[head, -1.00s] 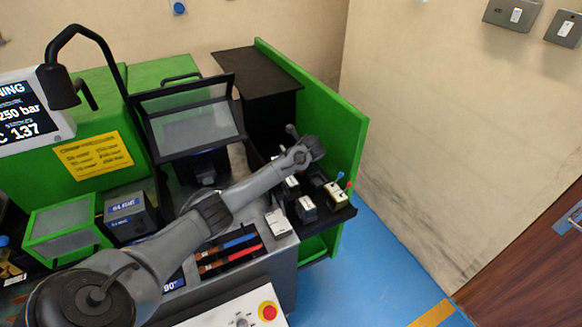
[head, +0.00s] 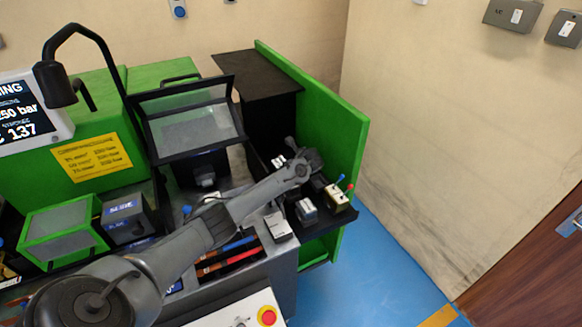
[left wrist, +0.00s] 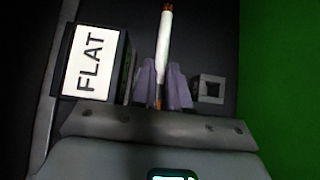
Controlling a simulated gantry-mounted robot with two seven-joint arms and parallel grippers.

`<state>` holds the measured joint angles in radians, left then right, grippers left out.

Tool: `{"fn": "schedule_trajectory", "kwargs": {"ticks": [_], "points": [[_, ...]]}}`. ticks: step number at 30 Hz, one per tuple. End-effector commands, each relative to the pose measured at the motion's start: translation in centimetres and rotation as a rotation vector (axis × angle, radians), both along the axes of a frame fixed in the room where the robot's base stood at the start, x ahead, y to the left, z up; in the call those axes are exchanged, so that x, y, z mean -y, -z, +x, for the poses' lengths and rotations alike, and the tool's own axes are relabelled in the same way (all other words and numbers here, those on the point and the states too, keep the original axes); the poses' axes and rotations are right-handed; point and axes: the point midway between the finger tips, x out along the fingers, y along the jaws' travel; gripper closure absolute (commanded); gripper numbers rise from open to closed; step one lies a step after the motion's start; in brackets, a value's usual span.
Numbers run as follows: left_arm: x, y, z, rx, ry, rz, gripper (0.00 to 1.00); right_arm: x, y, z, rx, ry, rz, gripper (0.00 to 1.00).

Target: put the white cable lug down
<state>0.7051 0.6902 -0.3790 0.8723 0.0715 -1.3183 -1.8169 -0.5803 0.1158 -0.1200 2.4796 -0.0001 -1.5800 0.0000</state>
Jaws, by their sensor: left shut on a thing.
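The white cable lug (left wrist: 166,35) is a slim white rod with a copper-orange end, seen upright in the left wrist view. My left gripper (left wrist: 161,88) is shut on it, with one pale finger on each side of its lower part. In the head view my left gripper (head: 318,176) is at the black shelf (head: 339,217) on the right of the machine, and its wrist hides the lug. I cannot tell whether the lug touches the shelf. My right gripper is not in view.
A block marked FLAT (left wrist: 91,62) stands close left of the fingers, and a grey hollow square piece (left wrist: 209,89) close right. A block with blue and red knobs (head: 337,197) and a grey block (head: 306,210) sit on the shelf. A green panel (head: 345,130) walls the right side.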

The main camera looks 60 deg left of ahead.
Motion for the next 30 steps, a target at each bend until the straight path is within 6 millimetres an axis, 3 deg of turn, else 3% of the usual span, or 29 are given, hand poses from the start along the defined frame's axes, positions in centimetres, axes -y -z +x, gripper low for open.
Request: {"fn": "schedule_trajectory", "kwargs": {"ticks": [10, 11, 13, 30], "points": [[0.1, 1.5, -0.2, -0.009, 0.003, -0.002, 1.00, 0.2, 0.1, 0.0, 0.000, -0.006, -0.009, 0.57], [0.1, 1.6, -0.2, -0.011, 0.003, -0.002, 0.82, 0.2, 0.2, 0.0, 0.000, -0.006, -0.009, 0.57], [0.2, 1.7, -0.3, -0.014, 0.003, -0.003, 0.75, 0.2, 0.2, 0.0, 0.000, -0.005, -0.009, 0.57], [0.3, 1.9, -0.3, -0.018, 0.005, -0.004, 0.75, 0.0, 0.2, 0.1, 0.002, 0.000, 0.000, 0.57]]}}
